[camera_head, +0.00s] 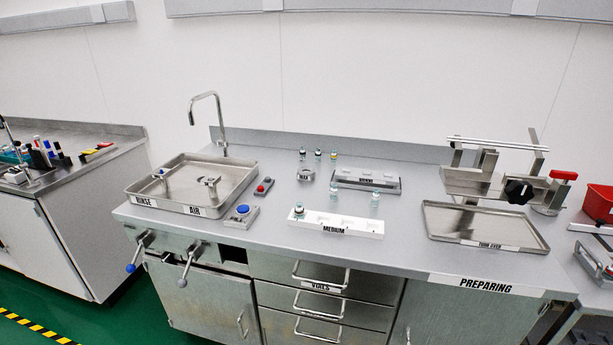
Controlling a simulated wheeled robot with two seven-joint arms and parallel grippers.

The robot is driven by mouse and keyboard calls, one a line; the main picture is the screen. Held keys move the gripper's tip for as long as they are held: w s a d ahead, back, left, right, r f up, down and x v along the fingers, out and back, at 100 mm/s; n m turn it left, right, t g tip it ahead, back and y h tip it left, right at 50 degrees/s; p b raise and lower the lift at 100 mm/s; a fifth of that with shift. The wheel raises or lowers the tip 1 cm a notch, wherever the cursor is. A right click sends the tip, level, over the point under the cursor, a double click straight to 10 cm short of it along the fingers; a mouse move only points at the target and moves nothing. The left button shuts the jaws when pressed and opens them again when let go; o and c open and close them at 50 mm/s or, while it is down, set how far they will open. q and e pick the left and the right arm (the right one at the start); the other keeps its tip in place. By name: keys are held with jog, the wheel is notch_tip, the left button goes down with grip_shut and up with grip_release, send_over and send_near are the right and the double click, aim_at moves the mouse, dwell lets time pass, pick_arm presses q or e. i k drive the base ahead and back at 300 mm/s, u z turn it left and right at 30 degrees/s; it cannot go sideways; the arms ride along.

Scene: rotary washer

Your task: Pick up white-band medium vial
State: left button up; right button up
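The white holder labelled MEDIUM (347,231) lies on the middle of the steel counter. A small vial (299,211) stands at its left end, in or on the holder. Two more small vials, a left one (333,193) and a right one (375,199), stand upright just behind the holder. Three small dark-topped vials stand in a row further back: a left one (302,155), a middle one (318,155) and a right one (333,156). The vials are too small to tell which has a white band. Neither of my grippers shows.
A sink tray (160,204) labelled RINSE and AIR with a tap is at left. Button boxes (240,216) sit beside it. A grey rack (366,182) lies behind the holder. A shallow tray (485,239) and metal apparatus (490,185) stand at right. The counter's front strip is clear.

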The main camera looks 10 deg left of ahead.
aim_at(374, 197)
jog(key=u, duration=0.35)
jog(key=i, duration=0.95)
jog(key=u, duration=0.15)
